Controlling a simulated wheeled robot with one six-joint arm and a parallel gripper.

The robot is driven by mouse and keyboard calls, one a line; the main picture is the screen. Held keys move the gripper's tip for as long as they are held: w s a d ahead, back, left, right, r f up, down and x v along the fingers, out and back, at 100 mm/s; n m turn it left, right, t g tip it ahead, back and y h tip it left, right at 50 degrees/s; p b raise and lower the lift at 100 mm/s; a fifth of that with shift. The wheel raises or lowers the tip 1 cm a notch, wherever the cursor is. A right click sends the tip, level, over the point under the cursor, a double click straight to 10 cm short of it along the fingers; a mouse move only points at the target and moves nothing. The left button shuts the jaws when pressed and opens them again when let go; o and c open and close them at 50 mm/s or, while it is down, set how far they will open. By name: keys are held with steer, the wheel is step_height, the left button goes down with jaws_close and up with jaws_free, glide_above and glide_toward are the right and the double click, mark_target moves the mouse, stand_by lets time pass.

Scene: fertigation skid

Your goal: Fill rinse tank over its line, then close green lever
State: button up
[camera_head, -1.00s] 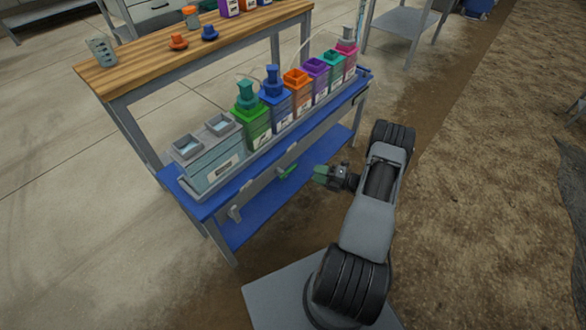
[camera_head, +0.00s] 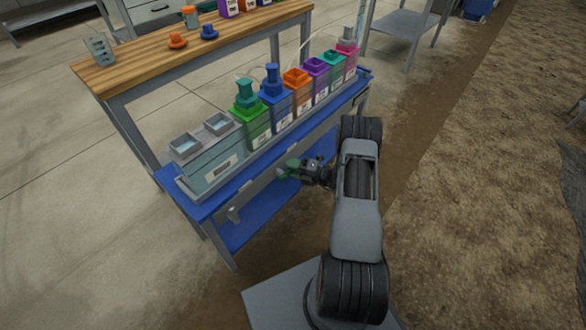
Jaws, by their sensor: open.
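The rinse tank (camera_head: 205,161) is a grey-blue box with two square openings at the left end of the blue skid shelf. Its water level against a line is too small to read. The green lever (camera_head: 283,177) is on the grey rail at the skid's front, below the green tank. My gripper (camera_head: 290,169) is open at the lever, with its green-tipped fingers close to it. I cannot tell whether the fingers touch or surround the lever, which they partly hide.
Several coloured tanks stand in a row right of the rinse tank, starting with a green one (camera_head: 257,128). A wooden bench (camera_head: 150,62) stands behind. Bare soil (camera_head: 480,180) lies open to the right.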

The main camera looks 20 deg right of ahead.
steer(key=shift+c, duration=0.2)
jaws_close()
stand_by(0.3)
